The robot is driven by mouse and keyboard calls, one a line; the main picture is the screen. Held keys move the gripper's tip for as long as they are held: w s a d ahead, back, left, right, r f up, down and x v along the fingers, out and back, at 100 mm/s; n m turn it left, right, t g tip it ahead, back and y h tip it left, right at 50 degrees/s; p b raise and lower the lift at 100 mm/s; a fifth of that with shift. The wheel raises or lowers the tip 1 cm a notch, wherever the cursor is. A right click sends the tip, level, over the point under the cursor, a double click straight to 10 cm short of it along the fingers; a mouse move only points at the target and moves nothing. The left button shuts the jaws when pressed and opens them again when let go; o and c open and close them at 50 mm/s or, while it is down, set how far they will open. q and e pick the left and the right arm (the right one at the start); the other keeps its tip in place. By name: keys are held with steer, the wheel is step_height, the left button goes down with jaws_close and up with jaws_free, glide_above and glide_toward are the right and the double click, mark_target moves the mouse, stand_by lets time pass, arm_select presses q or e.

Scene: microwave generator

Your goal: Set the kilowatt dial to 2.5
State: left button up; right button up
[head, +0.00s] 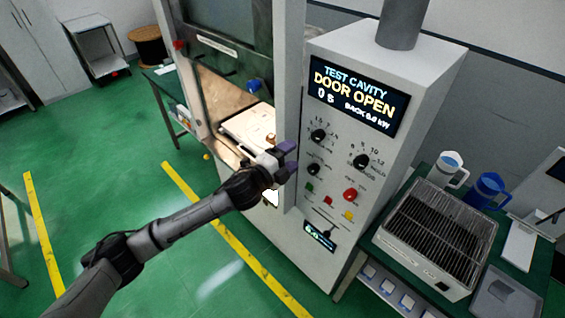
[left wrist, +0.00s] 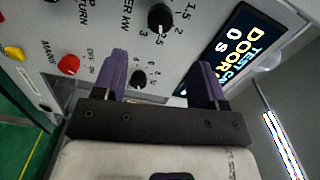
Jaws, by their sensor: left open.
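The kilowatt dial (head: 318,136) is the upper-left black knob on the grey control panel. My right gripper is not in view.
The display (head: 358,96) reads DOOR OPEN and 0 s. The open cavity is to the left; a rack (head: 440,235) and mugs (head: 485,189) are at right.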

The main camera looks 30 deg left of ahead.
arm_select(q)
steer(key=v, duration=0.2)
steer(key=shift+s, duration=0.3)
stand_by(0.4)
